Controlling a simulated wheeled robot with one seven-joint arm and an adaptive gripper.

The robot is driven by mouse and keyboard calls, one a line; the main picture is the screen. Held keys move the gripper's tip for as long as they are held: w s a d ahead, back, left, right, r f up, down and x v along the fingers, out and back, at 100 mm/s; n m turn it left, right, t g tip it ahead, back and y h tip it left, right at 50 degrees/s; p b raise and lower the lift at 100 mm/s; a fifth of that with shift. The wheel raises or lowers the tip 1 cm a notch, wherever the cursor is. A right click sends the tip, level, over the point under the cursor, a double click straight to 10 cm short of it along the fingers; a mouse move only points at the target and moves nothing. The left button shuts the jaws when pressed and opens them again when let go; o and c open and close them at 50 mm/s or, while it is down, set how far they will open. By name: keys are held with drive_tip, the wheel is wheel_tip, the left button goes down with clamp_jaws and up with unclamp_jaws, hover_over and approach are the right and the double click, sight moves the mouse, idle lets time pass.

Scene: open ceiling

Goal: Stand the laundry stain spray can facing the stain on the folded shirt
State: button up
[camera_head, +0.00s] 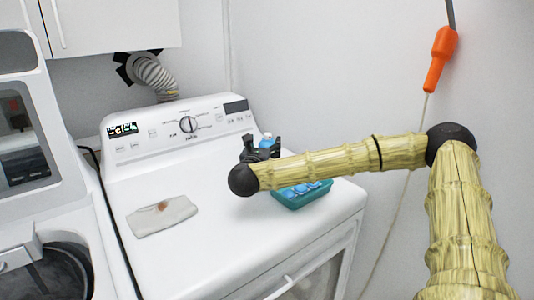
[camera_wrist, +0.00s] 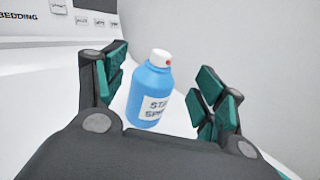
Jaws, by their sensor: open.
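The laundry stain spray can (camera_wrist: 149,93) is blue with a white cap, a red nozzle dot and a white label. It stands upright on the dryer top. In the head view the can (camera_head: 266,141) is partly hidden by my gripper (camera_head: 262,148). In the wrist view my gripper (camera_wrist: 160,90) is open, its green-padded fingers on either side of the can with gaps between. The folded shirt (camera_head: 172,217) is pale grey and lies flat at the left of the dryer top. A reddish-brown stain (camera_head: 162,206) shows near its upper edge.
A teal basket (camera_head: 293,201) with blue and white items stands right of my gripper, partly under my arm. The control panel (camera_head: 150,131) rises along the back. The open washer (camera_head: 60,275) is at left. The dryer top between shirt and basket is clear.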

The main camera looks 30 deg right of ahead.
sight(267, 138)
drive_tip(key=shift+w+d+r, duration=0.2)
drive_tip(key=shift+d, duration=0.1)
drive_tip(key=shift+p+x, duration=0.75)
drive_tip(key=shift+x, duration=1.5)
drive_tip(key=shift+a, duration=0.1)
drive_tip(key=shift+s, duration=0.1)
clamp_jaws()
